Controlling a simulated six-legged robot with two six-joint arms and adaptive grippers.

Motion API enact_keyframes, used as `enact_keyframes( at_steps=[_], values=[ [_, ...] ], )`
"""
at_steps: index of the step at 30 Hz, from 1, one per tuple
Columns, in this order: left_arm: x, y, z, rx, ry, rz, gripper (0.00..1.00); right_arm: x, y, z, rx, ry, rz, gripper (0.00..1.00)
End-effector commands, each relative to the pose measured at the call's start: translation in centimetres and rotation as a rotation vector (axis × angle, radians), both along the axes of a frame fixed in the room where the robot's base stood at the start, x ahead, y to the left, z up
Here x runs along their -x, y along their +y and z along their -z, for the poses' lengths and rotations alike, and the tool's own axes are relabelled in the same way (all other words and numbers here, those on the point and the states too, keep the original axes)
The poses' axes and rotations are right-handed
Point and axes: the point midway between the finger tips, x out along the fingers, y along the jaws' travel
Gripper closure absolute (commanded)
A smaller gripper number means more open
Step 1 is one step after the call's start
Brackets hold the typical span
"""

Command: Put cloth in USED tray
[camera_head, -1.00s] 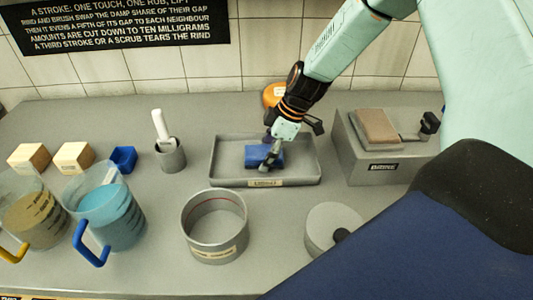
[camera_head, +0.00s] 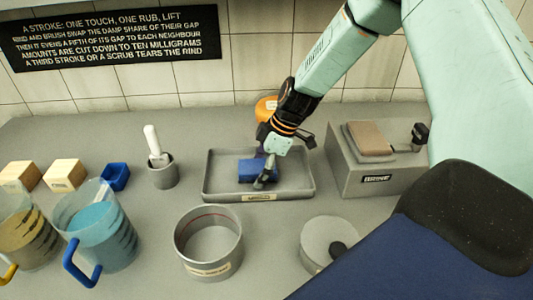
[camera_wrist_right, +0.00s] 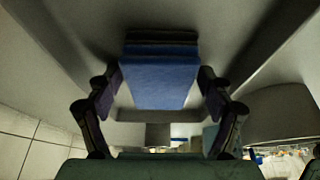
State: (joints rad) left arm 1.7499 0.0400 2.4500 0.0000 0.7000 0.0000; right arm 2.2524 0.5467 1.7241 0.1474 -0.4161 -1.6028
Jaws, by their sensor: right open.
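A blue folded cloth (camera_head: 250,170) lies in a shallow grey tray (camera_head: 302,187) in the middle of the counter. The tray has a small front label that is too small to read. My right gripper (camera_head: 266,168) reaches down into the tray at the cloth and partly covers it. In the right wrist view the cloth (camera_wrist_right: 158,82) sits between the two spread fingers of the open right gripper (camera_wrist_right: 160,88). Whether the fingers touch it I cannot tell. My left gripper is not in view.
A round grey container (camera_head: 208,245) stands in front of the tray. A grey box with a brown top (camera_head: 375,165) is at the right. A cup with a white-handled tool (camera_head: 162,172), a blue box (camera_head: 116,177) and jugs (camera_head: 95,225) are at the left. An orange object (camera_head: 266,108) is behind.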

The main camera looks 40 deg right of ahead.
Motion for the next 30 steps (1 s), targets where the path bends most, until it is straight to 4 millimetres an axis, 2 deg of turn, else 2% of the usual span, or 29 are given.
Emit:
enact_keyframes(
  at_steps=[3, 18, 24, 30],
  values=[
    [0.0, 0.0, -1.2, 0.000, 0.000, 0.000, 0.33, 0.0, -0.1, -1.2, 0.000, -0.002, 0.000, 0.20],
    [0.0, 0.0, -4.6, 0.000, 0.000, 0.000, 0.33, 1.8, -3.1, -9.6, -0.003, -0.004, 0.002, 0.20],
    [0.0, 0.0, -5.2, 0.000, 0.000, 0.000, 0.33, 2.2, -3.8, -11.4, -0.002, -0.003, 0.001, 0.20],
    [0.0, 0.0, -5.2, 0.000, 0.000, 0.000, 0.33, 2.4, -3.9, -11.7, 0.000, 0.000, 0.001, 0.20]
  ],
)
